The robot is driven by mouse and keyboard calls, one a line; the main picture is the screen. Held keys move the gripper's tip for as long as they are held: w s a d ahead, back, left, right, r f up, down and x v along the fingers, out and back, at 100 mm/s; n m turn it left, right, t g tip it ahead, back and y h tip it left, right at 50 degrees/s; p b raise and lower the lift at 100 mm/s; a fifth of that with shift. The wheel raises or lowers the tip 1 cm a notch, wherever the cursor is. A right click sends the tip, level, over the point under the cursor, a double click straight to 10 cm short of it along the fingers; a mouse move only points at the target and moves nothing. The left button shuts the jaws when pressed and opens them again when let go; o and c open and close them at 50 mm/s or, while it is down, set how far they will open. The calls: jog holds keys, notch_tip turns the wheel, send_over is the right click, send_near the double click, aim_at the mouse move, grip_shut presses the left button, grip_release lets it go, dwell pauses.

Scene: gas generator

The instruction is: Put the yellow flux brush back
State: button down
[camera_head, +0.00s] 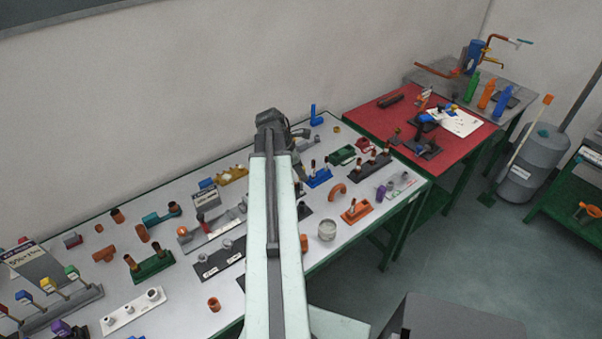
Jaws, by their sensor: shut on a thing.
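My gripper (283,124) is at the far end of my outstretched arm, over the back part of the long white table (185,325). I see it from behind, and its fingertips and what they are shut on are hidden. At the lower left a dark grey rack (62,309) carries a row of slim sticks with coloured tops. One has a yellow top (46,282) and stands tilted between a blue-topped one (23,296) and a green-topped one (71,271). It looks like a yellow brush, well away from my gripper. I cannot tell whether it is the flux brush.
A blue upright piece (314,115) stands just right of my gripper. A sign (32,263) stands behind the rack. A red-topped table (365,117) adjoins at the right. Many small fittings crowd the white table.

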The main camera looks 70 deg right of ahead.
aim_at(302, 189)
jog(key=shift+f+b, duration=2.25)
jog(key=shift+f, duration=0.1)
jog(key=shift+f+b, duration=2.65)
jog(key=shift+b, duration=0.05)
jog(key=c, duration=1.2)
grip_release()
jog(key=shift+o, duration=0.2)
jog(key=shift+r, duration=0.15)
jog(key=p+v, duration=0.7)
jog(key=shift+r, duration=0.3)
jog(key=shift+a, duration=0.1)
